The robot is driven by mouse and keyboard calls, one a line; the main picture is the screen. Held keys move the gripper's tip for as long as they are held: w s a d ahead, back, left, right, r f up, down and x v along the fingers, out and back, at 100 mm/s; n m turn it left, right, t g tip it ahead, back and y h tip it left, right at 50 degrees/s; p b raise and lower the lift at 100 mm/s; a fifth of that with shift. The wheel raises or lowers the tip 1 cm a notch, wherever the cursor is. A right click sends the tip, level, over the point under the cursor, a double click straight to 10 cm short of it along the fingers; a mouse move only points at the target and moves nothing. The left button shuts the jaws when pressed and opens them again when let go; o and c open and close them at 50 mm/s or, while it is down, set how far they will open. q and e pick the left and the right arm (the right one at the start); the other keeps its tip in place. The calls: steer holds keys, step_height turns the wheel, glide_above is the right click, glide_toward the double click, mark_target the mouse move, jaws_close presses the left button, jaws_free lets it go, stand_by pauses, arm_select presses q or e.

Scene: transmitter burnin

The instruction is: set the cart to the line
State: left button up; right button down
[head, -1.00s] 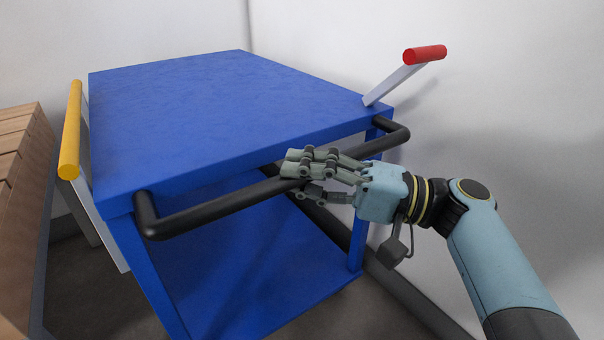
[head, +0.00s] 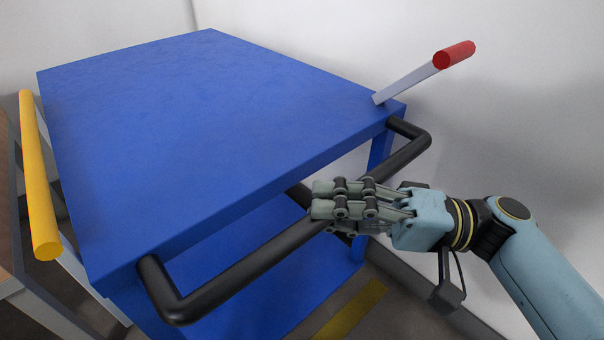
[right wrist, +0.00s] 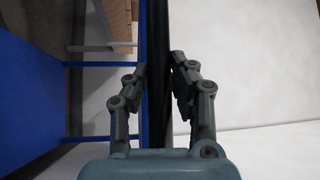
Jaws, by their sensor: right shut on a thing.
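The blue cart (head: 200,120) fills the middle of the head view, with a flat empty top and a lower shelf (head: 260,290). A black bar handle (head: 235,275) runs along its near edge. My right gripper (head: 325,200) is shut on this handle, right of its middle. In the right wrist view the dark handle (right wrist: 158,60) passes between the fingers (right wrist: 158,65). A yellow line (head: 352,308) shows on the floor below the handle, partly hidden by the cart. My left gripper is not in view.
A lever with a red grip (head: 455,55) stands at the cart's right corner, close to the white wall (head: 530,150). A yellow bar (head: 38,180) is at the left side. A wooden-topped bench (head: 8,220) stands at the left edge, close to the cart.

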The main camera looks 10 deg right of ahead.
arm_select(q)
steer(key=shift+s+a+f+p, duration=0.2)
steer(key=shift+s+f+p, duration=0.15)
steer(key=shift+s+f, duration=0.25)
arm_select(e)
steer(key=s+d, duration=0.3)
steer(key=s, duration=0.1)
steer(key=shift+f, duration=0.3)
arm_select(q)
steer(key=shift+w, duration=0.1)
arm_select(e)
steer(key=c, duration=1.1)
jaws_free()
steer(key=shift+r, duration=0.1)
steer(key=d, duration=0.4)
steer(key=s+d+f, duration=0.1)
steer(key=d, duration=0.6)
steer(key=shift+s+d+f, duration=0.3)
steer(key=shift+s+d, duration=0.05)
steer(key=shift+s, duration=0.1)
